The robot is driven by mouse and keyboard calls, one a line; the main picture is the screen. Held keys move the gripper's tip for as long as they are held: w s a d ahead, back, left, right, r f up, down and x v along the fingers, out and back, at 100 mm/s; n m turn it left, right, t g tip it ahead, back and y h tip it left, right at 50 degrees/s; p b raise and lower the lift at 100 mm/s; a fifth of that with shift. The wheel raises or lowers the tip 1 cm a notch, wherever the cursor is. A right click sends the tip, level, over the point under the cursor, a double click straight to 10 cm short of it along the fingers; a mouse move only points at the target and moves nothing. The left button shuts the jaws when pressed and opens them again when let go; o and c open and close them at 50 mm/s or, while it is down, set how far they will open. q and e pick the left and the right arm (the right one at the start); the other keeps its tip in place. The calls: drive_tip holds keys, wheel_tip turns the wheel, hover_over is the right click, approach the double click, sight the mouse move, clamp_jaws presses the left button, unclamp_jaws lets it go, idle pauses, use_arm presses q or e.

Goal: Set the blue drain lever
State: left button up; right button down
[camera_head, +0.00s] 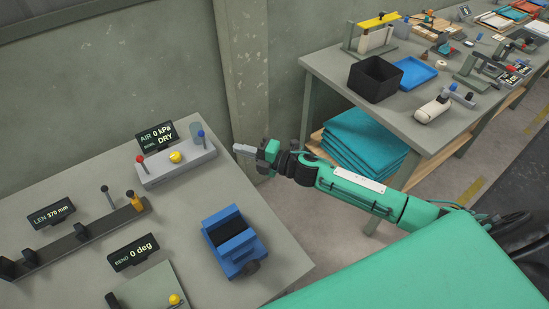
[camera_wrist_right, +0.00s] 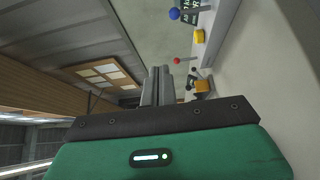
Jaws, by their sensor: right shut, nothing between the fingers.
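The blue drain lever (camera_head: 201,133) has a round blue knob and stands at the right end of the grey air panel (camera_head: 180,168). Its blue knob also shows at the top of the right wrist view (camera_wrist_right: 174,14). My right gripper (camera_head: 237,149) is shut and empty, just to the right of the lever and apart from it. Its closed fingers show in the right wrist view (camera_wrist_right: 158,75), pointing away from me. The display (camera_head: 157,136) above the panel reads AIR 0 kPa and DRY. My left gripper is out of view.
On the same panel are a red-knobbed lever (camera_head: 140,159) and a yellow knob (camera_head: 175,157). A blue clamp-like block (camera_head: 231,240) stands near the table's right edge. A length stop rail (camera_head: 80,235) lies at left. A second bench (camera_head: 400,115) stands at the back right.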

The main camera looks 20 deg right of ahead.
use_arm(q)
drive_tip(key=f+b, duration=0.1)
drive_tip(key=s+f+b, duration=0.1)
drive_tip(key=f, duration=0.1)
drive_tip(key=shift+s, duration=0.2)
use_arm(e)
drive_tip(key=r+v, duration=0.1)
drive_tip(key=v, duration=0.8)
drive_tip(key=shift+d+r, duration=0.25)
